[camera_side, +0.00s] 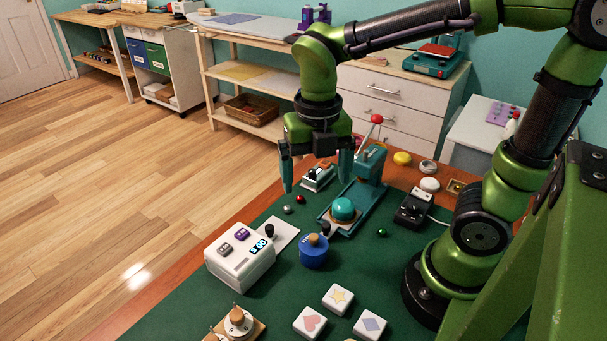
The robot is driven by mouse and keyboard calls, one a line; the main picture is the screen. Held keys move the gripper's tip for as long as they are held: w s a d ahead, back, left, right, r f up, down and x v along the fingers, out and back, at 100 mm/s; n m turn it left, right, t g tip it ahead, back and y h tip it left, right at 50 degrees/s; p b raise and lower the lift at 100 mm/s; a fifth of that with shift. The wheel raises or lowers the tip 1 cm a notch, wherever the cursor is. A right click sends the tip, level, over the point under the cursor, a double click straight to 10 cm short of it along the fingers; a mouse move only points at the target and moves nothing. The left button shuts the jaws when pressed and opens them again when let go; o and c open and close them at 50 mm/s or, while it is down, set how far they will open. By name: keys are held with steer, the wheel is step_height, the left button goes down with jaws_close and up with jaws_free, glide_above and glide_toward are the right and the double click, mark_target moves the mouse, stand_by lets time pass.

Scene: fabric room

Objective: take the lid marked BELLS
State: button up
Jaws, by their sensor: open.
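My gripper (317,184) is open, pointing down over the far left part of the green work mat (172,303). Nothing shows between its fingers. I cannot read BELLS on anything, so I cannot tell which thing is that lid. A blue round pot (313,254) with a tan and dark knob on top stands on the mat, below and nearer than my gripper.
A teal press (369,185) with a red-knobbed lever and teal dome stands just right of my gripper. A white box (239,258) with a display sits at left. Small balls, including a green one (382,232), lie loose. A black device (413,208) is at right.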

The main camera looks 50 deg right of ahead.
mark_target(314, 237)
step_height(314, 237, down, 16)
steer(key=shift+w+r, duration=0.1)
steer(key=c, duration=1.1)
steer(key=shift+c, duration=0.2)
steer(key=shift+r, duration=0.1)
